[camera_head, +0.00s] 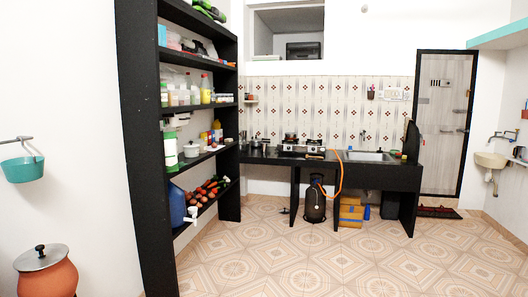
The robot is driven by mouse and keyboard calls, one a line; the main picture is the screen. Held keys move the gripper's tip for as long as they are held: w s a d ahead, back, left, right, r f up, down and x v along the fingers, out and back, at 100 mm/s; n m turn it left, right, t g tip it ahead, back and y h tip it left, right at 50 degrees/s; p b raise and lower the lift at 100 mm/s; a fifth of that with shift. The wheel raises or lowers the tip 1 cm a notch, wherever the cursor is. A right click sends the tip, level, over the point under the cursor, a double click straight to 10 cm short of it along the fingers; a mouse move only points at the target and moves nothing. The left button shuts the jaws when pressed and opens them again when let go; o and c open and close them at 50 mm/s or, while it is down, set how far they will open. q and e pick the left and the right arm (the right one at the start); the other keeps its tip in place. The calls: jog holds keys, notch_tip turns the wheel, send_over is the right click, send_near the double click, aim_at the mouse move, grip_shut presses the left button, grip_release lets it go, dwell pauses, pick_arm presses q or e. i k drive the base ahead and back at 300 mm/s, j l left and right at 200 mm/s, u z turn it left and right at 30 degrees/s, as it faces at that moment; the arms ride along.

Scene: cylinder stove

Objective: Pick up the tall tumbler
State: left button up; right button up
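I cannot pick out the tall tumbler with certainty. Small metal vessels (256,142) stand at the left end of the black counter (375,170), too small to tell their shapes. Other small containers stand on the black shelf unit (143,150) at the left. Neither of my grippers is in view.
A stove (301,147) and a sink (367,156) are on the counter. Under it stand a gas cylinder (315,204) with an orange hose and yellow boxes (351,214). A clay pot (47,276) stands at lower left. The tiled floor (330,262) before the counter is clear.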

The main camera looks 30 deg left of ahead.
aim_at(263, 145)
jog(key=i+j+u, duration=0.25)
jog(key=i, duration=0.25)
jog(key=i+u, duration=0.25)
jog(key=i, duration=0.25)
jog(key=i+j+u, duration=0.15)
jog(key=i, duration=2.5)
jog(key=i+u, duration=0.1)
jog(key=i, duration=0.45)
jog(key=i+u, duration=0.15)
jog(key=i, duration=0.35)
jog(key=i+l+u, duration=0.1)
jog(key=i, duration=0.45)
jog(key=i+l+u, duration=0.15)
jog(key=i, duration=0.4)
jog(key=i+l+u, duration=0.1)
jog(key=i+l, duration=0.15)
jog(key=i, duration=0.25)
